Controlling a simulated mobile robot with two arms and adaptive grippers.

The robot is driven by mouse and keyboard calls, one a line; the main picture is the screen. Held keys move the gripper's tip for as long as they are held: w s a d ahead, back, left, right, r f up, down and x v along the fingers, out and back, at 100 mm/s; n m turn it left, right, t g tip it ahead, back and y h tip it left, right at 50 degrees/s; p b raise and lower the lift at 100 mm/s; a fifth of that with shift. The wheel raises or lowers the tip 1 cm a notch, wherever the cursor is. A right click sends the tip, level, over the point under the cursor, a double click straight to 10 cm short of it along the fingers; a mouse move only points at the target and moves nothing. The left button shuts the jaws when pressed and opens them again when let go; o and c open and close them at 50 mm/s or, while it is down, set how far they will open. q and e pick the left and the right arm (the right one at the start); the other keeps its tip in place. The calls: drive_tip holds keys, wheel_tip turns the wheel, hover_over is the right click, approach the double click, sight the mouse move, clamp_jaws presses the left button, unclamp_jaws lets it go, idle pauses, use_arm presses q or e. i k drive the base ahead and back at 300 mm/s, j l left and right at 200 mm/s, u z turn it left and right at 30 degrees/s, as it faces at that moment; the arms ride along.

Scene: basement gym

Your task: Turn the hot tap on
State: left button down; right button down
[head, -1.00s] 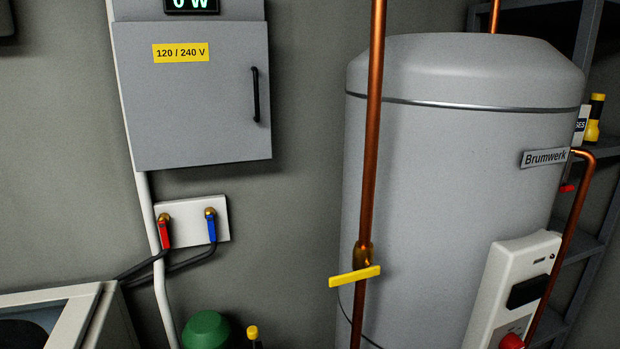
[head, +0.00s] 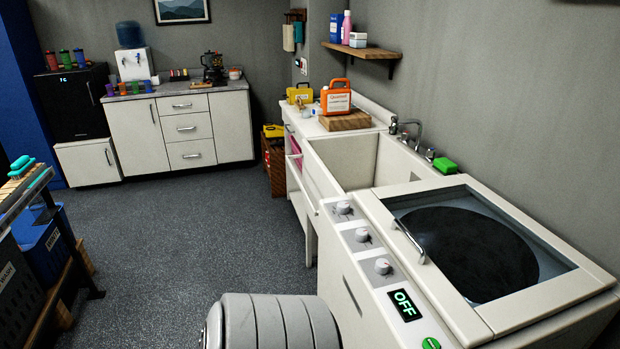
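A sink (head: 333,160) stands against the right wall, beyond the washing machine. A metal tap (head: 416,132) rises at its back edge, with a handle (head: 394,125) on the far side and another (head: 430,154) on the near side. I cannot tell from here which handle is hot or how either is turned. No running water shows from the spout. The red and blue wall valves seen earlier are out of view. Neither of my grippers is in view.
A washing machine (head: 588,284) with a dark round lid window and an "OFF" display (head: 404,305) stands near right. An orange jug (head: 336,99) stands on a wooden block beyond the sink. A green sponge (head: 445,165) lies near the tap. Grey floor (head: 190,235) is open at centre left.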

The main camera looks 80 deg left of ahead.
sight(406, 134)
drive_tip(key=u, duration=2.15)
drive_tip(key=i+j+z, duration=0.3)
drive_tip(key=i+j, duration=1.15)
